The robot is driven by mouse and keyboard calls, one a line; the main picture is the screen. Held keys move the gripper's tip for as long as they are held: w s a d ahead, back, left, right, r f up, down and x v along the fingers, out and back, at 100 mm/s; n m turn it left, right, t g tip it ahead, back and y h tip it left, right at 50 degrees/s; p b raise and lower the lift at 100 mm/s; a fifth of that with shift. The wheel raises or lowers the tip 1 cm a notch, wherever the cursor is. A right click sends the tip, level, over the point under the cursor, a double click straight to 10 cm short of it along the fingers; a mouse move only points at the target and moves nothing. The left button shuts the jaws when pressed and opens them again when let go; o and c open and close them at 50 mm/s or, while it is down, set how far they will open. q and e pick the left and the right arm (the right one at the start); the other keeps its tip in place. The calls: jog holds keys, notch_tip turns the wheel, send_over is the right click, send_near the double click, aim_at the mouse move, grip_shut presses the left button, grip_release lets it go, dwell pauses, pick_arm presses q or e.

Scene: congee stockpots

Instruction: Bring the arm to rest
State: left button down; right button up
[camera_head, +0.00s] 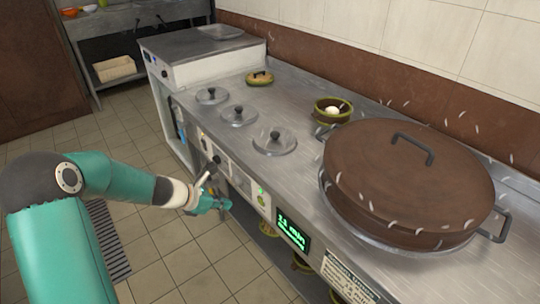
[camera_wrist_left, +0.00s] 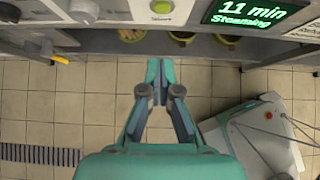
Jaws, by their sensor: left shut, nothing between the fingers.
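My left gripper (camera_head: 222,204) is in front of the steel counter's control panel, beyond the counter's front edge and over the tiled floor. In the left wrist view the left gripper (camera_wrist_left: 160,64) points toward the panel. Its two fingers meet at the tips, with nothing between them. My left arm (camera_head: 110,180) reaches in from the left of the head view and touches nothing that I can make out. My right gripper is not in view.
The steel counter (camera_head: 290,180) carries a large brown lidded pot (camera_head: 400,185), several small round lids (camera_head: 275,140) and a green bowl (camera_head: 333,110). The panel has a lit display (camera_head: 292,232) reading 11 min. A floor drain grate (camera_head: 108,242) lies left. Open tiled floor (camera_head: 190,265) is below the gripper.

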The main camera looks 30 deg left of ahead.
pick_arm(q)
jog(key=s+d+f+m+g+h, duration=0.1)
jog(key=s+d+f+m+g, duration=0.2)
jog(key=d+f, duration=0.5)
jog(key=s+d+f+m+g+h, duration=0.2)
jog(key=s+d+f+m, duration=0.15)
jog(key=d, duration=0.75)
jog(key=s+d+f+m+g+y, duration=0.1)
jog(key=s+d+f+m+g, duration=0.1)
jog(key=s+d+f+m, duration=0.45)
jog(key=s+d+f+m+g+y, duration=0.1)
jog(key=s+f+m+g+y, duration=0.15)
jog(key=s+m, duration=0.8)
notch_tip(320, 180, up, 13)
jog(key=w+m+t+p, duration=0.2)
jog(key=m+p, duration=0.4)
jog(key=p, duration=0.7)
jog(key=shift+w+d+h+p, duration=0.15)
jog(key=shift+w+h+p, duration=0.2)
jog(key=shift+h+p, duration=0.1)
